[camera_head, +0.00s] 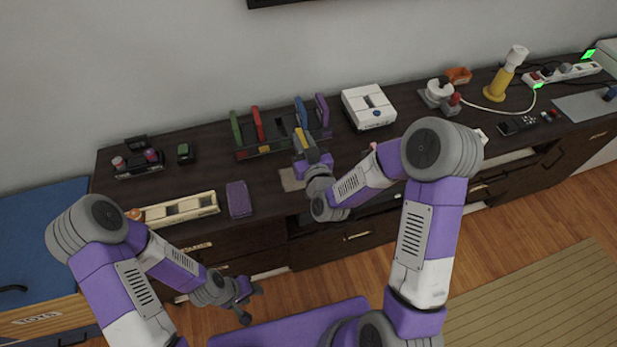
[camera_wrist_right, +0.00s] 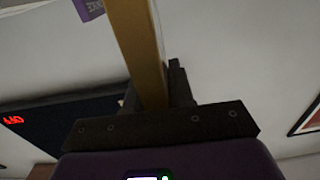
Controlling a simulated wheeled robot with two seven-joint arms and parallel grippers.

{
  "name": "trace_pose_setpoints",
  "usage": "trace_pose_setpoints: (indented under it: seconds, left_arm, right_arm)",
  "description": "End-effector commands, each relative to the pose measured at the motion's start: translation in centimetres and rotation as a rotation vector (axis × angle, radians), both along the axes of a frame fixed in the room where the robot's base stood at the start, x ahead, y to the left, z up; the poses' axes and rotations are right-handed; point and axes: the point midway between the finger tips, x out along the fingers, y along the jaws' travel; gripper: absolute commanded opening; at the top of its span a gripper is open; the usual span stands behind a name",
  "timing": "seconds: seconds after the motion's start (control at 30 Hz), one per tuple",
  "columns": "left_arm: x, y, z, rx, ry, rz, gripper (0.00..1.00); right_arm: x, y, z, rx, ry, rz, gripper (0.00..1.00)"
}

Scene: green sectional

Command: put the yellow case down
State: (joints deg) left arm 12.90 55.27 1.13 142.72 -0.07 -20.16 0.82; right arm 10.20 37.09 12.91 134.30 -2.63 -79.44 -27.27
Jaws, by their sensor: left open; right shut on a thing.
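My right gripper (camera_head: 306,157) is shut on the yellow case (camera_head: 298,140), at the front of the dark rack on the cabinet. In the right wrist view the yellow case (camera_wrist_right: 133,38) stands edge-on between the dark fingers (camera_wrist_right: 155,92). Its lower end is hidden by the gripper, and I cannot tell whether the case touches the rack. My left gripper (camera_head: 245,300) is open and empty, low in front of the cabinet.
The dark rack (camera_head: 256,153) holds green (camera_head: 235,131), red (camera_head: 257,123), blue (camera_head: 300,112) and purple (camera_head: 322,110) cases. A white console (camera_head: 368,107) stands right of it.

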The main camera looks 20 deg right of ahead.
Motion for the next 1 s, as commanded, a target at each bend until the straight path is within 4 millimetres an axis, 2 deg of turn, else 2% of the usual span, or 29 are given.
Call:
trace_pose_setpoints:
  seconds: [0.03,0.1,0.2,0.27,0.5,0.77,1.0]
  left_arm:
    - [0.0,0.0,-0.6,0.000,0.000,0.000,0.43]
    - [0.0,0.0,-0.9,0.000,0.000,0.000,0.43]
    - [0.0,0.0,-1.1,0.000,-0.001,0.000,0.43]
    - [0.0,0.0,-1.3,0.000,-0.001,0.000,0.43]
    - [0.0,0.0,-2.8,0.000,-0.001,0.000,0.43]
    - [0.0,0.0,-3.4,0.000,-0.001,0.000,0.43]
    - [0.0,0.0,-4.5,0.000,-0.001,0.000,0.43]
  right_arm:
    - [0.4,0.5,1.2,-0.001,-0.011,0.000,0.00]
    - [0.7,0.7,2.3,-0.001,-0.009,-0.008,0.00]
    - [1.0,0.9,3.3,0.000,-0.003,-0.014,0.00]
    - [1.0,0.9,3.2,0.000,0.001,-0.018,0.00]
    - [1.0,0.9,-1.2,0.000,0.007,-0.020,0.00]
    - [1.1,0.9,-3.3,-0.001,0.004,-0.019,0.00]
    - [1.0,0.9,-6.4,-0.001,0.003,-0.019,0.00]
